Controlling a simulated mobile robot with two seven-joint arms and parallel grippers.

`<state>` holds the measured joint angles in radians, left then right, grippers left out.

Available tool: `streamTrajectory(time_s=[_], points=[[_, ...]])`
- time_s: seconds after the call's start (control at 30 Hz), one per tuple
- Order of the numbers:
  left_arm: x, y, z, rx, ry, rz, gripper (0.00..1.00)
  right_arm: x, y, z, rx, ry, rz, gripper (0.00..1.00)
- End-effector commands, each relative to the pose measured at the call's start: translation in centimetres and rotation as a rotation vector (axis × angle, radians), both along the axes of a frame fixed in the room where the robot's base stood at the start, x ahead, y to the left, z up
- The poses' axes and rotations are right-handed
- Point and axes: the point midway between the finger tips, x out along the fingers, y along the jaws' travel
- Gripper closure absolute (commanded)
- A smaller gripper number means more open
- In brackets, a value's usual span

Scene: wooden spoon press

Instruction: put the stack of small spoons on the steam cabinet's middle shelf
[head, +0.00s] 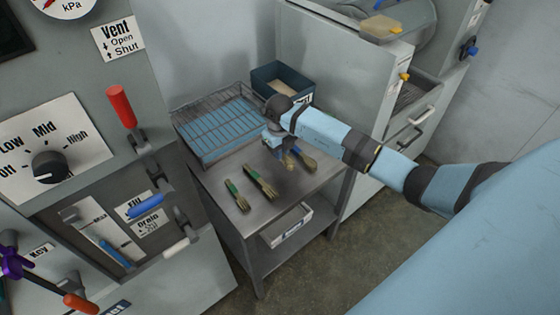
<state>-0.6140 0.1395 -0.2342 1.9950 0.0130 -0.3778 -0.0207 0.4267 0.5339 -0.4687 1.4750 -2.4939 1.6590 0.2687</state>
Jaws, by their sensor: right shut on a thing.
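My right gripper (280,153) reaches down over the metal side table (288,212), near its back right. It is shut on a tan bundle (290,163) just under its fingers, mostly hidden by the hand. A blue-banded stack of spoons (304,160) lies right beside it; I cannot tell whether the two are one stack. Two green-banded stacks, one (237,196) at the left and one (261,184) nearer the middle, lie apart on the table. A grey control panel (75,85) with a Low-Mid-High knob fills the left. No cabinet shelf is clearly visible. My left gripper is out of view.
A wire rack over a blue tray (215,140) stands at the table's back left. A dark blue bin (268,75) with pale contents stands behind. A white box (287,226) sits below the tabletop. Levers, including a red one (121,107), stick out from the panel. Grey equipment stands right.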

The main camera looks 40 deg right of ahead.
Motion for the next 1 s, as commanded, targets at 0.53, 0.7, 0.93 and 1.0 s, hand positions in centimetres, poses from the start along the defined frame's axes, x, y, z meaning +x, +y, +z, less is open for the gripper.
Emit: streamTrajectory(time_s=[0.53,0.7,0.93,1.0], points=[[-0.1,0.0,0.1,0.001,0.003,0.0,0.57,0.0,0.0,-5.5,0.0,-0.001,-0.001,1.0],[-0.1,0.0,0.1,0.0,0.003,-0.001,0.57,0.0,0.0,-5.5,0.0,-0.001,0.0,1.0],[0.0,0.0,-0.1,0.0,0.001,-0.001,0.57,0.0,0.0,-5.8,0.0,-0.001,0.001,0.73],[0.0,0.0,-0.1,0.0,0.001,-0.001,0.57,0.0,0.0,-5.8,0.0,-0.001,0.0,0.59]])
